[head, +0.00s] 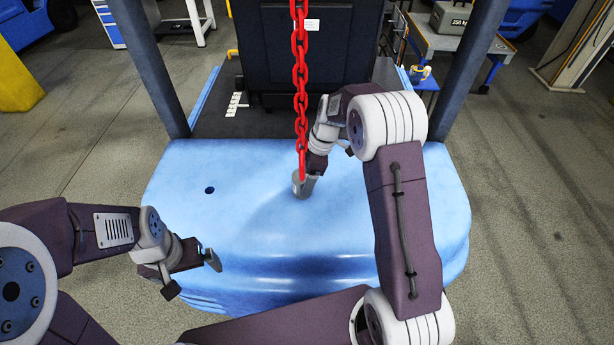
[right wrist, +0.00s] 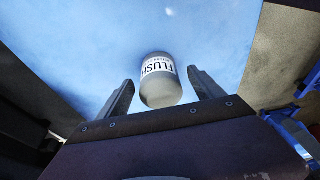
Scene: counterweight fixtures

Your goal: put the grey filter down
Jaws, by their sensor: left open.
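The grey filter (head: 300,188) is a small grey cylinder on the blue counterweight (head: 250,215), right of its small dark hole (head: 210,190). In the right wrist view the filter (right wrist: 160,85) shows a white label reading "FLUSH". My right gripper (head: 312,178) is at the filter and partly hides it in the head view. In the right wrist view its two fingers (right wrist: 160,92) are spread, with a gap on each side of the filter. My left gripper (head: 192,275) is open and empty over the counterweight's front left.
A red chain (head: 300,70) hangs in front of the dark seat (head: 345,45), its lower end close to the filter in the picture. Two dark posts (head: 150,65) (head: 468,70) flank the counterweight. A bench with a grey 250 kg box (head: 455,18) stands behind right.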

